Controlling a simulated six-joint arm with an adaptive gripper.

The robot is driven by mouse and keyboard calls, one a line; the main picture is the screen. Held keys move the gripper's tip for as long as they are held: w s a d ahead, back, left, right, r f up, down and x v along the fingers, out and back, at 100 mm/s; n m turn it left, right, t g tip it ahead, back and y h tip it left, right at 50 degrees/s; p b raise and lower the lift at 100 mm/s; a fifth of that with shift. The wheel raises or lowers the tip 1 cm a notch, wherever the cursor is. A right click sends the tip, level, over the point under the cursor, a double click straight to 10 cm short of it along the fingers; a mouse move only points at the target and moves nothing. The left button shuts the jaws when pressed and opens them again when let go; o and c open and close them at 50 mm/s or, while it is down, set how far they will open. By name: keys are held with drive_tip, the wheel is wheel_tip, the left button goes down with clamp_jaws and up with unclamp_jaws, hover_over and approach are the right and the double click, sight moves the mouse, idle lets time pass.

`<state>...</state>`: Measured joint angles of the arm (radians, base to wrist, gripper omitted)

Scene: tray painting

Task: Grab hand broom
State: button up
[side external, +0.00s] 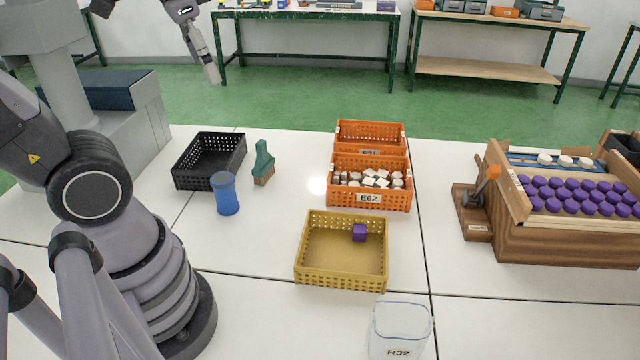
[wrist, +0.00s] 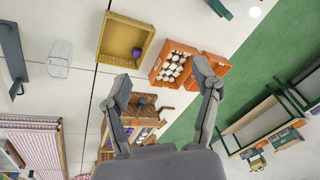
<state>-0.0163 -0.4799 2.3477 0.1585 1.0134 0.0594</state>
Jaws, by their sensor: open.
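The hand broom (side external: 263,160) has a green handle and brown bristles. In the side external view it stands on the white table with its handle up, right of the blue cup and left of the orange crates. In the wrist view a dark green piece at the top edge (wrist: 220,8) looks like part of it, cut off by the frame. My gripper (wrist: 163,78) is open and empty, its two fingers spread, and is well away from the broom. In the side external view only part of it shows at the top left, cut off by the frame.
A black crate (side external: 178,183) and a blue cup (side external: 227,200) are left of the broom. Orange crates (side external: 345,196), a yellow tray (side external: 300,265) with a purple cube (side external: 359,232), and a clear container (side external: 398,325) are to the right. A wooden rack (side external: 570,245) is at far right.

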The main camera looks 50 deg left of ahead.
drive_tip(key=w+a+f+m+g+y, duration=0.35)
drive_tip(key=w+a+g, duration=0.25)
drive_tip(key=w+a, duration=0.3)
drive_tip(key=m+g+y, duration=0.6)
drive_tip(key=y, duration=0.3)
hover_over(264, 147)
drive_tip(key=s+f+v, duration=0.1)
drive_tip(key=v, duration=0.4)
wheel_tip(264, 147, down, 18)
drive_tip(key=shift+m+y, duration=0.55)
drive_tip(key=shift+y, duration=0.1)
drive_tip(key=f, duration=0.6)
drive_tip(key=a+f, duration=0.1)
drive_tip(key=f, duration=0.3)
drive_tip(key=shift+w+f, duration=0.15)
drive_tip(key=shift+w, duration=0.15)
drive_tip(key=x, duration=0.5)
drive_tip(key=shift+f, duration=0.35)
drive_tip(key=shift+c, duration=0.4)
clamp_jaws()
